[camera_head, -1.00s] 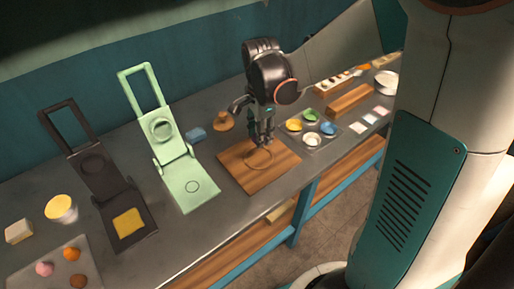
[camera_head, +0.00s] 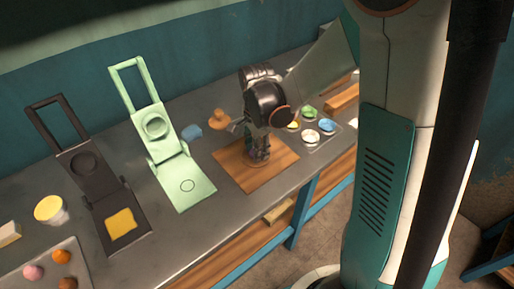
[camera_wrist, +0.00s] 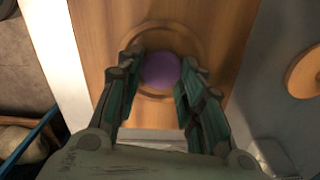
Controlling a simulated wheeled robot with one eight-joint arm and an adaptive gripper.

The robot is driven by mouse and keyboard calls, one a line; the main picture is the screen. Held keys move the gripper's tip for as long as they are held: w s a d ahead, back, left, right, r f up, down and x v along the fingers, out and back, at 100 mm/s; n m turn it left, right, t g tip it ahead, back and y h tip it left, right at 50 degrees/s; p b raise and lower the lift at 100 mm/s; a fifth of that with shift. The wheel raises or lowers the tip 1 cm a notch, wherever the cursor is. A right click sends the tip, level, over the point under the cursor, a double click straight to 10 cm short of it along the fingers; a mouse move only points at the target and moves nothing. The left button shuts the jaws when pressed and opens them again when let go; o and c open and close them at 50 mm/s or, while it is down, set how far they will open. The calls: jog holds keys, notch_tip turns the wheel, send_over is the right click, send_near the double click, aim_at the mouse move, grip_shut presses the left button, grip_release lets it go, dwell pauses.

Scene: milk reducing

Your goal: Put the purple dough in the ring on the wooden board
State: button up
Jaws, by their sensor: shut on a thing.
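The purple dough (camera_wrist: 160,70) is a round ball between the fingertips of my gripper (camera_wrist: 157,75) in the wrist view. My gripper is shut on it and holds it over the ring (camera_wrist: 190,43) marked on the wooden board. I cannot tell whether the dough touches the board. The wooden board (camera_head: 232,166) lies on the grey counter in the head view, with my gripper (camera_head: 258,158) over its middle. In the head view my gripper hides most of the ring and the dough.
A green press (camera_head: 178,165) and a dark press (camera_head: 95,180) with a yellow slab stand open to the left.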

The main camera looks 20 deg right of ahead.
jog(key=o, duration=0.9)
jog(key=shift+f, duration=0.1)
jog(key=shift+o, duration=0.2)
notch_tip(320, 180, up, 13)
jog(key=p, duration=0.5)
jog(key=s+r+n+t, duration=0.3)
jog(key=s+r+n, duration=0.1)
jog(key=s+n, duration=0.3)
jog(key=s+r+n+t, duration=0.4)
jog(key=s+n, duration=0.4)
jog(key=n, duration=0.1)
jog(key=shift+a+r+n, duration=0.2)
jog(key=shift+r+n, duration=0.1)
jog(key=shift+r, duration=0.1)
